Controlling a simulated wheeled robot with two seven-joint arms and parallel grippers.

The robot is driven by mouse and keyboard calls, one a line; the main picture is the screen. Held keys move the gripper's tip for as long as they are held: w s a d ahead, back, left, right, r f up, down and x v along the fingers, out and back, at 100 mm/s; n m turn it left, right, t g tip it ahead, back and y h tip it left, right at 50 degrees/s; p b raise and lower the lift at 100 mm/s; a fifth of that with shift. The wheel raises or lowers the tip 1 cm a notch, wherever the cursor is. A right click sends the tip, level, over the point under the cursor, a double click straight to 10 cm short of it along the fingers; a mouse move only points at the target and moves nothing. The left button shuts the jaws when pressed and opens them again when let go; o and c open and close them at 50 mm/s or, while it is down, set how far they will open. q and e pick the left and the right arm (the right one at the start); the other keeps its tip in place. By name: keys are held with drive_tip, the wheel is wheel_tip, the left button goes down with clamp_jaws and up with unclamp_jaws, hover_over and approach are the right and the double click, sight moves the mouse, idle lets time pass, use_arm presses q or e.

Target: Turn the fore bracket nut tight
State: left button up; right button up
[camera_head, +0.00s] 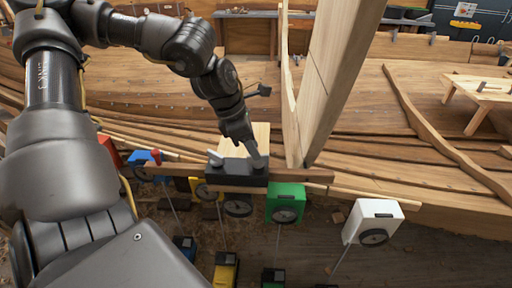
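Several box-shaped clamps with round dark handwheels line the plank edge in the head view. They include a green one (286,198), a white one (372,219), a blue one (143,157) and a red one (108,150). My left arm reaches down from the upper left, and my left gripper (250,157) is over a dark block on the plank. A dark handwheel (238,205) shows just below that block. The gripper's fingers blend with the dark parts, so their opening is unclear. I cannot tell which part is the fore bracket nut. My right gripper is out of view.
A tall wooden upright (337,75) stands just right of my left gripper. The planked hull (440,115) spreads behind, with a small wooden bench (482,88) at right. More coloured boxes, including a yellow one (226,268), are low near the floor. Open floor (430,262) shows at lower right.

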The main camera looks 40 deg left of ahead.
use_arm(q)
drive_tip(key=shift+x, duration=0.75)
drive_tip(key=shift+w+d+f, duration=0.1)
drive_tip(key=shift+f, duration=0.3)
clamp_jaws()
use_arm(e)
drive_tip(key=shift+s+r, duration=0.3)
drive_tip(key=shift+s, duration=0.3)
